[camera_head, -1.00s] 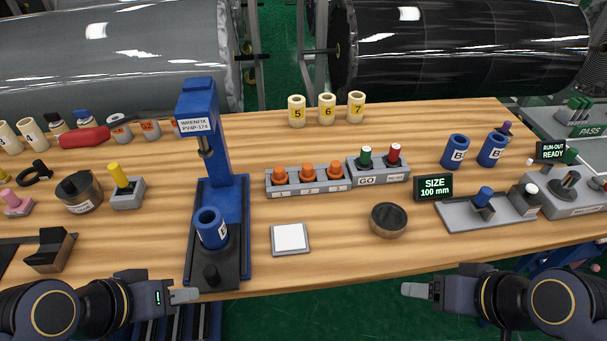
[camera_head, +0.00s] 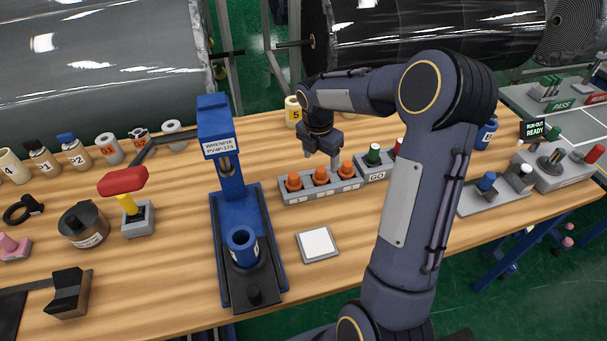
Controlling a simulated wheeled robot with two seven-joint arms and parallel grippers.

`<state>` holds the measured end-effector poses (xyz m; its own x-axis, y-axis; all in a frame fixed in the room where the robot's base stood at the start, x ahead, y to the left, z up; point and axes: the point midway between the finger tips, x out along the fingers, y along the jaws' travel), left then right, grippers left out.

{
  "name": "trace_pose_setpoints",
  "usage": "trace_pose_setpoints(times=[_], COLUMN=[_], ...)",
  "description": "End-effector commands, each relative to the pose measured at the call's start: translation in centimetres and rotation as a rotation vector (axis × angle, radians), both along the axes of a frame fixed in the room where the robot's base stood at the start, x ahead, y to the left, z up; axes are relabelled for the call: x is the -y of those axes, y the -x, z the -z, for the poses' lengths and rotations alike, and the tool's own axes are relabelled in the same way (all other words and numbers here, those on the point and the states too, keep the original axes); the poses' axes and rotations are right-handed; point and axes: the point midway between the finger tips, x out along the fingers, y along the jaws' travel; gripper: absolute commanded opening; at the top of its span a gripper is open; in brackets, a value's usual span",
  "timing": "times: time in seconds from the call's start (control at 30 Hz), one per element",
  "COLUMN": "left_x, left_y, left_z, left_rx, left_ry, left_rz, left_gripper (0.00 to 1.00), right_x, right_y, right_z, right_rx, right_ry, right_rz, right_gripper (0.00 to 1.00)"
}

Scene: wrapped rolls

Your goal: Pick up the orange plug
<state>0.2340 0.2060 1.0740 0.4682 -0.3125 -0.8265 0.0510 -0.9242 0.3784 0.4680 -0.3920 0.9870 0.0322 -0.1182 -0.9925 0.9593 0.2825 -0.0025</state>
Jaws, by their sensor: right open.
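Three orange plugs stand upright in a row in a grey numbered rack (camera_head: 321,190) at the middle of the table: a left plug (camera_head: 293,182), a middle plug (camera_head: 320,175) and a right plug (camera_head: 346,169). My right gripper (camera_head: 321,160) points down with its jaws open and empty. In the picture its fingertips are just above the middle plug. Whether they are over it or slightly behind it I cannot tell. My left gripper is out of view.
A green-knobbed GO block (camera_head: 374,158) adjoins the rack's right end. A white pad (camera_head: 317,244) lies in front. My right arm hides part of the table's right side.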

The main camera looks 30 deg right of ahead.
Motion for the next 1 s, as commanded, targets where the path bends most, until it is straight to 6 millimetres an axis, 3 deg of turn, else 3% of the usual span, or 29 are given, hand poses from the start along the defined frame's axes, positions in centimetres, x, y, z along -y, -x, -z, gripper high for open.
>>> trace_pose_setpoints(times=[0.4,0.73,1.0], left_x=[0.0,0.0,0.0], left_y=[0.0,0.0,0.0], left_z=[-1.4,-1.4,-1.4], left_rx=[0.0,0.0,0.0], left_ry=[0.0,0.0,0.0], left_rz=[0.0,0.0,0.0], left_gripper=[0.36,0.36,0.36], right_x=[0.6,0.7,0.7], right_y=[-0.5,-0.6,-0.6], right_z=[5.5,6.4,6.4], right_rx=[-0.002,0.002,0.002], right_ry=[-0.002,-0.002,-0.002], right_rz=[0.003,0.005,0.005], right_gripper=[0.68,0.68,0.35])
